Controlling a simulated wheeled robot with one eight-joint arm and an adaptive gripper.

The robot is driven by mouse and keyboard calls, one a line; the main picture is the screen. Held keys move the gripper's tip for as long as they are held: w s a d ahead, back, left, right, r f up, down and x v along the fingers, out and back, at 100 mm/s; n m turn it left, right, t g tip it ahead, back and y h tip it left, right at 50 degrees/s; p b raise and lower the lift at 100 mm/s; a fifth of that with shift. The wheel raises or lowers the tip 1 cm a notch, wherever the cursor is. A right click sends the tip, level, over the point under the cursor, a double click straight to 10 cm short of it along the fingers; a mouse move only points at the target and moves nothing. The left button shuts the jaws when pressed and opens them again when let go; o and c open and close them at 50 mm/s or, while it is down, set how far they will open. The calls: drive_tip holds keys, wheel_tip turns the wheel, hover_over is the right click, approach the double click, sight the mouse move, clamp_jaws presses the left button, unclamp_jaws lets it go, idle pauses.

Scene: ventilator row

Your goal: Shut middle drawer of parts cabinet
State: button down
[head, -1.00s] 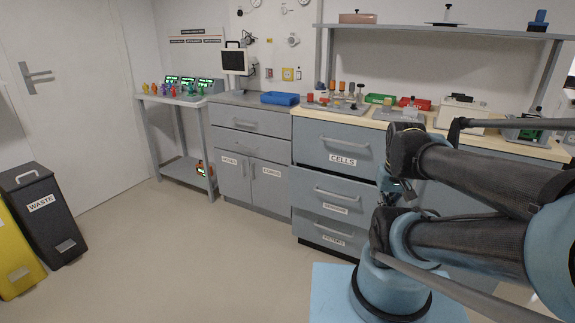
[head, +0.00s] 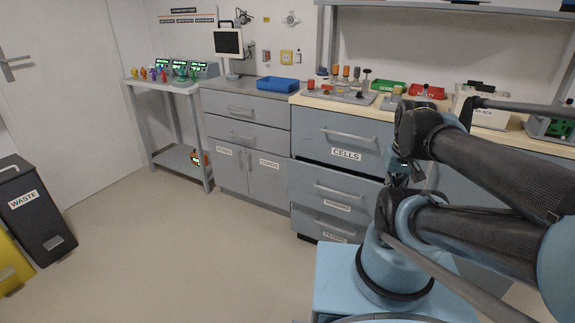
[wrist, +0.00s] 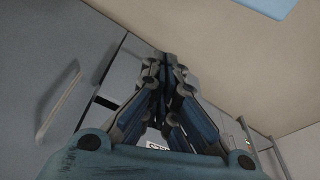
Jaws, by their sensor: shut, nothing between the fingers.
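The parts cabinet is the grey unit with three stacked drawers, its top drawer (head: 325,145) labelled CELLS. The middle drawer (head: 308,196) has a bar handle and a small white label. A dark gap runs under the top drawer, and I cannot tell how far the middle one stands out. The bottom drawer (head: 308,223) is below it. My arm covers the drawers' right side in the head view. My gripper (wrist: 165,58) is shut and empty in the wrist view, beside grey fronts with a handle (wrist: 58,100). I cannot tell whether it touches them.
A grey cabinet (head: 225,170) with two doors stands left of the drawers. The wooden counter (head: 300,99) carries trays and parts. A side table (head: 190,88) and a black WASTE bin (head: 35,225) are farther left. The floor (head: 190,250) in front is clear.

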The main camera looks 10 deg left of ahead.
drive_tip(key=w+a+r+n+h, duration=0.1)
drive_tip(key=w+a+r+n, duration=0.1)
drive_tip(key=w+a+n, duration=0.55)
drive_tip(key=w+a+r+n, duration=0.3)
drive_tip(key=w+a+n, duration=0.2)
drive_tip(key=w+n, duration=0.6)
drive_tip(key=w+a+f+n+t, duration=0.1)
drive_tip(key=w+a+f+n, duration=0.3)
drive_tip(key=a, duration=0.5)
drive_tip(key=w+a+f+n, duration=0.3)
drive_tip(key=a+f+n, duration=0.15)
drive_tip(key=a, duration=0.35)
drive_tip(key=w+a+f+n+t, duration=0.1)
drive_tip(key=w+a+f+n, duration=0.3)
drive_tip(key=a, duration=0.5)
drive_tip(key=w+d+f, duration=0.2)
drive_tip(key=w+f, duration=0.5)
drive_tip(key=f, duration=0.1)
drive_tip(key=shift+d+f+h, duration=0.15)
drive_tip(key=shift+f+h, duration=0.15)
drive_tip(key=shift+f, duration=0.05)
drive_tip(key=shift+w, duration=0.1)
